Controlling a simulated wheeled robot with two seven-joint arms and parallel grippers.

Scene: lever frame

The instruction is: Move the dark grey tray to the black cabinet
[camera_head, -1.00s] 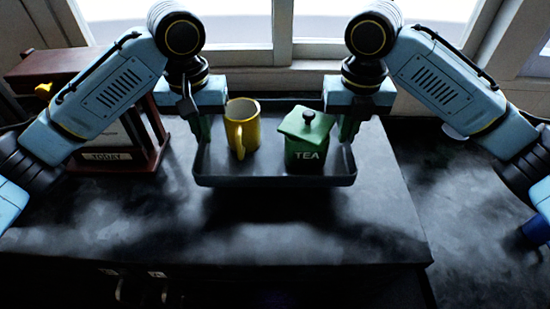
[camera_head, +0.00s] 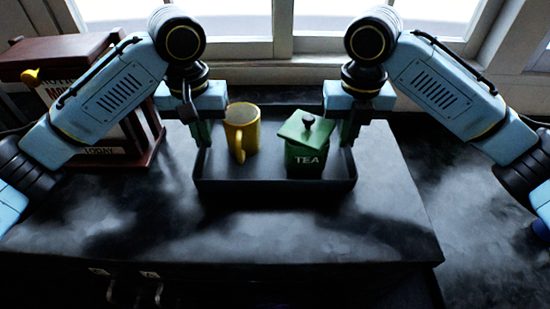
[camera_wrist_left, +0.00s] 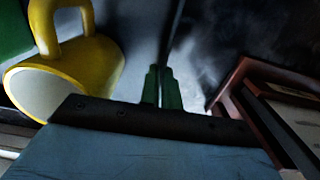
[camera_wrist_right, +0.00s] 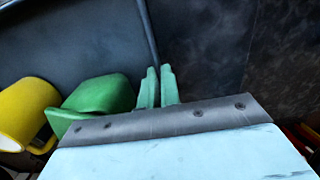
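The dark grey tray (camera_head: 275,185) is level over the top of the black cabinet (camera_head: 110,225) in the head view. I cannot tell whether it touches the top. A yellow mug (camera_head: 241,130) and a green tea canister with a lid (camera_head: 306,145) stand upright in it. My left gripper (camera_head: 203,133) is shut on the tray's left wall; its green fingers pinch the rim in the left wrist view (camera_wrist_left: 162,88). My right gripper (camera_head: 347,132) is shut on the right wall, as the right wrist view (camera_wrist_right: 157,88) shows.
A dark red wooden calendar stand (camera_head: 140,150) is on the cabinet to the left, close to my left arm. A window (camera_head: 285,30) is behind. The cabinet top in front of the tray is clear. A dark surface (camera_head: 465,190) lies to the right.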

